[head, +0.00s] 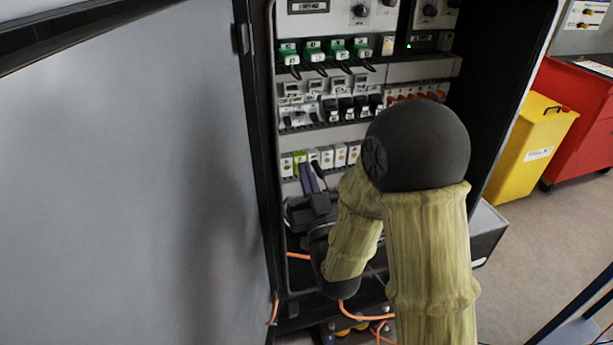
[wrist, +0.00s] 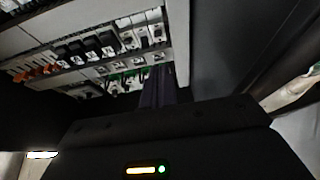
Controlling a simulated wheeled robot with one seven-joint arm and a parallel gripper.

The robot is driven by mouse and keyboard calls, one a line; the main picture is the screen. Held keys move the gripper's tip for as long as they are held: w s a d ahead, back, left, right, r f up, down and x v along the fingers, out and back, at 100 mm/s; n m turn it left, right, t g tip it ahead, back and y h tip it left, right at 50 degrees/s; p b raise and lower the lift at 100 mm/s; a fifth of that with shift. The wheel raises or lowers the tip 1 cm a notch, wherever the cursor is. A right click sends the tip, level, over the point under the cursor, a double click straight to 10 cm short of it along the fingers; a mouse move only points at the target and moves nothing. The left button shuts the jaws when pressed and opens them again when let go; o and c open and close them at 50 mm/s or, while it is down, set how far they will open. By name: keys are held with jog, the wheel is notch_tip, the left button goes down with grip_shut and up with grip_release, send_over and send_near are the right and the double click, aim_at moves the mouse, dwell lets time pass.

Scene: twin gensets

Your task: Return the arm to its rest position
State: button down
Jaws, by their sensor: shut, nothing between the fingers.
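My arm, in yellow-green sleeves with black joints, reaches into the open electrical cabinet (head: 262,120) in the head view. My gripper (head: 311,178) is in front of the lower row of white modules (head: 340,155), near its left end. Its fingers are together with nothing between them. In the wrist view my gripper's dark fingers (wrist: 158,85) point at the module rows, close to the right edge of the panel. I cannot tell whether the fingertips touch a module. My forearm and black elbow hide the lower right of the cabinet.
The grey cabinet door (head: 120,180) stands open at the left, close to my arm. Orange cables (head: 350,314) run low by the cabinet. A yellow bin (head: 530,145) and a red cabinet (head: 575,115) stand at the right. Floor (head: 540,235) is free there.

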dwell(0.3)
jog(key=d+f+m+g+h, duration=0.2)
jog(key=d+f+g+h, duration=0.4)
jog(key=d+f+g, duration=0.45)
jog(key=s+d+f+m+g+h, duration=0.1)
jog(key=s+d+f+g, duration=0.1)
jog(key=s+d+g, duration=0.35)
jog(key=s+d+f+m+g+h, duration=0.1)
jog(key=s+d+f+g, duration=0.15)
jog(key=s, duration=0.65)
notch_tip(320, 180, up, 24)
jog(key=p, duration=2.4)
jog(key=shift+s+f, duration=0.25)
jog(key=shift+s, duration=0.05)
